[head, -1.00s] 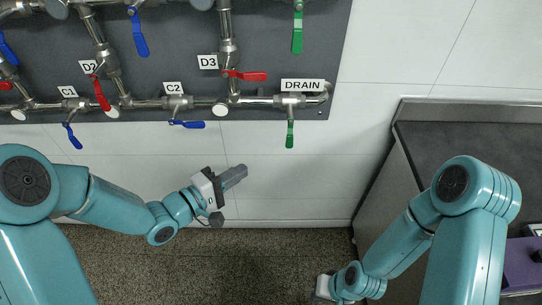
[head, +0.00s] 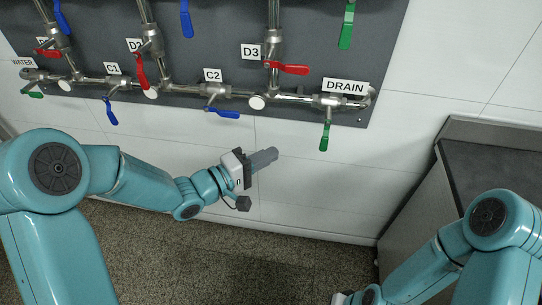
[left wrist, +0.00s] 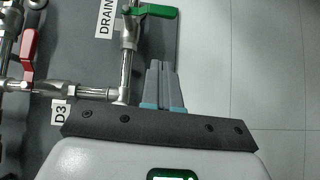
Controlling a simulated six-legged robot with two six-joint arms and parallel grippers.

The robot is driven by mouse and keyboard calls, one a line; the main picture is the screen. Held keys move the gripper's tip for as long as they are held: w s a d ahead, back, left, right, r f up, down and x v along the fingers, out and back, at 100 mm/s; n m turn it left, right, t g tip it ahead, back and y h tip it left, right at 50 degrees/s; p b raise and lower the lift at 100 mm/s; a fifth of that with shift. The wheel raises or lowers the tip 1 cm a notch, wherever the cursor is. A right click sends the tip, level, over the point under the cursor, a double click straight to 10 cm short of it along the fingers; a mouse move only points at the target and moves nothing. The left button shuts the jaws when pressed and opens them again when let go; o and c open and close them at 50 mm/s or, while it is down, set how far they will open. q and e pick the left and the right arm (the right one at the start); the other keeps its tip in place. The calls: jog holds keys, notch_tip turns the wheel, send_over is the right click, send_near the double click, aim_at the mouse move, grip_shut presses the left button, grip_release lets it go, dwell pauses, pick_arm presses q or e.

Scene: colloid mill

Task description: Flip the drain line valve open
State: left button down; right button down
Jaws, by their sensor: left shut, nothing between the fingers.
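The drain valve sits at the right end of the lowest pipe, under the DRAIN label (head: 345,87). Its green handle (head: 325,136) hangs downward, crosswise to the pipe. In the left wrist view the green handle (left wrist: 157,11) shows at the top, beyond the fingertips. My left gripper (head: 274,154) is shut and empty. It is left of the handle's lower end and a little below it, apart from it in the picture. Its grey fingers (left wrist: 160,68) lie together in the left wrist view. My right arm is at the lower right; its fingers are out of frame.
The D3 valve's red handle (head: 287,68) is left of and above the drain valve. The C2 valve's blue handle (head: 221,111) is farther left. Another green handle (head: 347,25) hangs above. A dark-topped counter (head: 490,180) stands at the right.

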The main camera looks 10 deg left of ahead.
aim_at(324, 144)
pick_arm(q)
jog(key=w+d, duration=0.4)
jog(key=d, duration=0.5)
jog(key=shift+w+f, duration=0.2)
jog(key=shift+w, duration=0.2)
